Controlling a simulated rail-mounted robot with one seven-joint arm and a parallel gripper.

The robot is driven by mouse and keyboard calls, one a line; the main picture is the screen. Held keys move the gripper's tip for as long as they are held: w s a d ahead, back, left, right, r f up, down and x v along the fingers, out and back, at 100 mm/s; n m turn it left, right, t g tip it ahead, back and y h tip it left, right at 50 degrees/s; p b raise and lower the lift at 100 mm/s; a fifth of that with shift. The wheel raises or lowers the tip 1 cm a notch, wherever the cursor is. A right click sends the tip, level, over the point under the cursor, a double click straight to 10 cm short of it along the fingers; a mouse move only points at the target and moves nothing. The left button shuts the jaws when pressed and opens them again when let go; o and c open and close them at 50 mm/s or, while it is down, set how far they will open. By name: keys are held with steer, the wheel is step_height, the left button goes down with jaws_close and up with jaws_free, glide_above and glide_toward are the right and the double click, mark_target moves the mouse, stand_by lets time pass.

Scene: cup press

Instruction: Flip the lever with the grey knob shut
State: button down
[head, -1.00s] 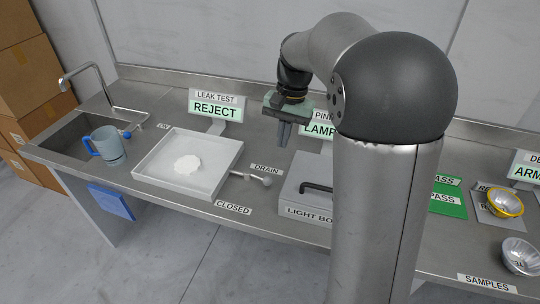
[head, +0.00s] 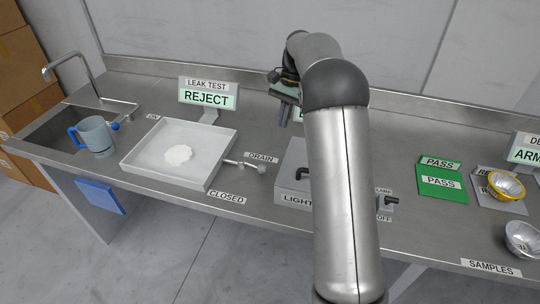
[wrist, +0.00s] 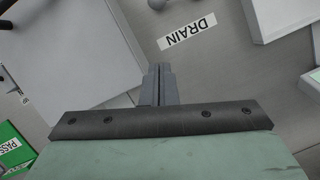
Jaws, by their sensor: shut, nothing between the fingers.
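The lever with the grey knob (head: 262,168) sticks out to the right from the right wall of the white tray, beside the DRAIN label (head: 263,156). The CLOSED label (head: 227,197) lies on the bench in front of it. Part of the grey knob also shows at the top edge of the wrist view (wrist: 157,4). My gripper (head: 283,112) is above the bench, behind and apart from the lever, partly hidden by my arm. In the wrist view, its fingers (wrist: 158,72) are together and empty, pointing near the DRAIN label.
The white tray (head: 133,161) holds a white patch. The light box (head: 285,180) with a black handle stands right of the lever, partly behind my arm. The REJECT sign (head: 207,97) stands behind the tray. A blue-handled jug (head: 97,137) is by the sink. Bare bench lies around the lever.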

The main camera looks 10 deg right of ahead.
mark_target(252, 166)
steer(key=x, duration=0.9)
steer(key=shift+s+a+f, duration=0.15)
steer(key=shift+f, duration=0.15)
steer(key=s+a, duration=0.1)
steer(key=s+a+p, duration=0.1)
steer(key=shift+a+f, duration=0.25)
steer(key=shift+a, duration=0.05)
steer(key=shift+s+a+f, duration=0.15)
steer(key=shift+s+a, duration=0.05)
steer(key=shift+a, duration=0.05)
steer(key=shift+s, duration=0.1)
